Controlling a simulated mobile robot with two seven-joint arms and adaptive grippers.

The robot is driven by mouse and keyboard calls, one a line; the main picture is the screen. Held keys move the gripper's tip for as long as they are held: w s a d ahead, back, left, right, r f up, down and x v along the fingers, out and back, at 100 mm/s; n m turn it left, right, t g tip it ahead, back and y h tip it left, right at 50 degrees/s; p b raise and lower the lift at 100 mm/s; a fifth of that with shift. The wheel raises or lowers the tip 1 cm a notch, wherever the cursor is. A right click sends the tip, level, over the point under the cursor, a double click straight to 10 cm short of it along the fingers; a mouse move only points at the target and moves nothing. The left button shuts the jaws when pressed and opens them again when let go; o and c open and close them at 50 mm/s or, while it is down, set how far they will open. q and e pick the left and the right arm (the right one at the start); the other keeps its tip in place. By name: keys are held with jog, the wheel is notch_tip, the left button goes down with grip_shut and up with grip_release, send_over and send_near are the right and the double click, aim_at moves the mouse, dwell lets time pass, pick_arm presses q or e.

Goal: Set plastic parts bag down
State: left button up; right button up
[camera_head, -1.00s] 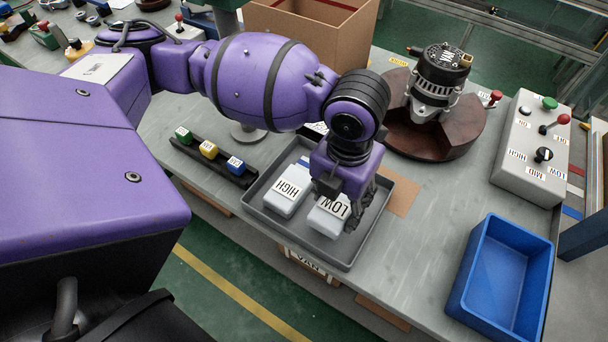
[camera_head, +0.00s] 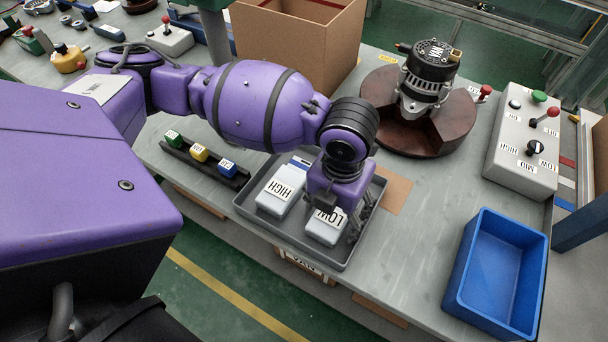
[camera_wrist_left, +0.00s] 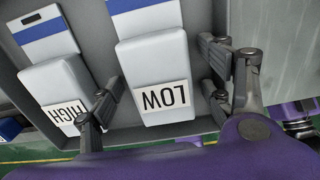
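The task's plastic parts bag appears to be the white pack marked LOW (camera_head: 322,230), which has a blue band in the left wrist view (camera_wrist_left: 160,55). It lies in the grey tray (camera_head: 345,266), beside a similar pack marked HIGH (camera_head: 277,194). My left gripper (camera_head: 355,220) is low over the LOW pack and partly hides it in the head view. In the left wrist view its fingers (camera_wrist_left: 162,88) stand spread on either side of the LOW pack, with a gap visible on the right. My right gripper is out of view.
A black rail with green, yellow and blue blocks (camera_head: 199,153) lies left of the tray. A cardboard box (camera_head: 290,45) and an alternator (camera_head: 430,75) on a brown round stand (camera_head: 400,130) are behind. A control box (camera_head: 522,150) and an empty blue bin (camera_head: 497,270) stand right.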

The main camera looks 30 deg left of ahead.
pick_arm(q)
jog(key=shift+r, duration=0.15)
notch_tip(320, 180, up, 12)
jog(key=p, duration=0.1)
dwell(0.5)
dwell(0.3)
